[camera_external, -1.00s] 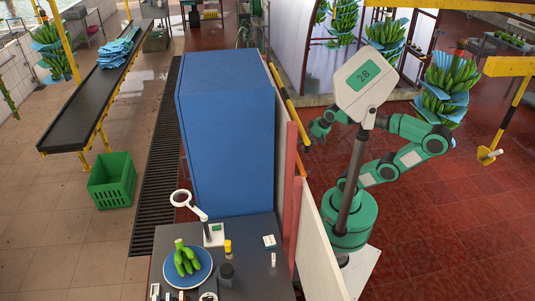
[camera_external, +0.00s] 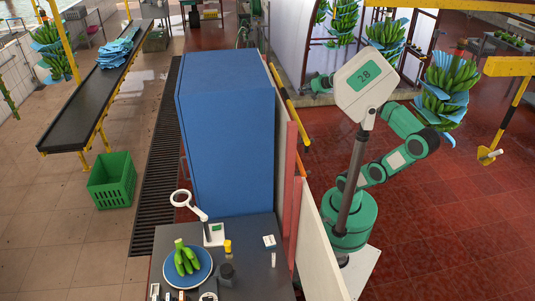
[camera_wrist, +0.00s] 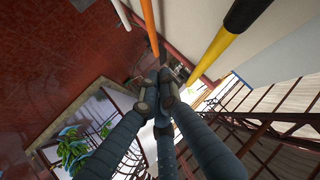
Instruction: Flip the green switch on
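No green switch can be made out for certain. A small green patch (camera_external: 217,228) shows on the white base of the magnifier lamp on the dark table in the external view, too small to identify. My gripper has three dark jointed fingers (camera_wrist: 162,90) in the wrist view. Their tips are drawn together, with nothing visible held between them. In the external view my arm passes behind the panel marked 28, and its far end (camera_external: 318,83) shows left of that panel. The gripper's fingers are too small to read there.
An orange rod (camera_wrist: 149,25) and a yellow-and-black rod (camera_wrist: 228,36) lie beyond the fingertips. Railings (camera_wrist: 265,125) are at right. Red floor (camera_external: 450,240) is open at right.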

